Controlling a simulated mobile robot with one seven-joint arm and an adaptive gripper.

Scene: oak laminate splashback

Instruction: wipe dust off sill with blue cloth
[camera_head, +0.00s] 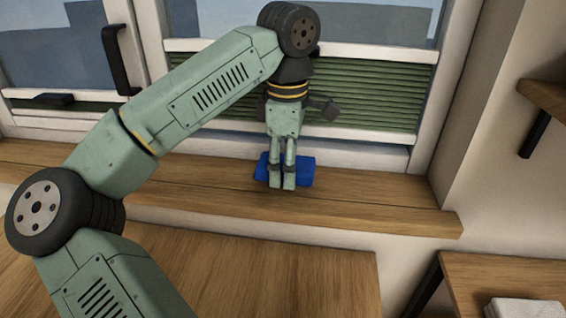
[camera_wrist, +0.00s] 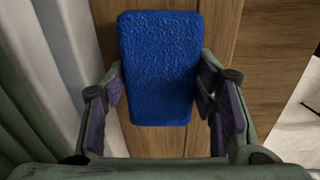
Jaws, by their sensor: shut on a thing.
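The blue cloth (camera_head: 306,171) is a folded, thick blue pad at the wooden sill (camera_head: 370,192), under the window. My gripper (camera_head: 282,183) is over it, pointing down, with its fingers shut on the cloth. In the wrist view the textured blue cloth (camera_wrist: 160,65) lies between the two fingers (camera_wrist: 162,100), with the sill's wood (camera_wrist: 222,35) beneath it. Whether the cloth presses on the sill or hangs just above it, I cannot tell. I cannot make out dust on the sill in either view.
The window frame (camera_head: 375,138) and green slatted blind (camera_head: 390,95) stand close behind my gripper. A black window handle (camera_head: 117,58) juts out at the upper left. A wall shelf (camera_head: 545,100) is at the right. The sill's right end (camera_head: 440,222) is clear.

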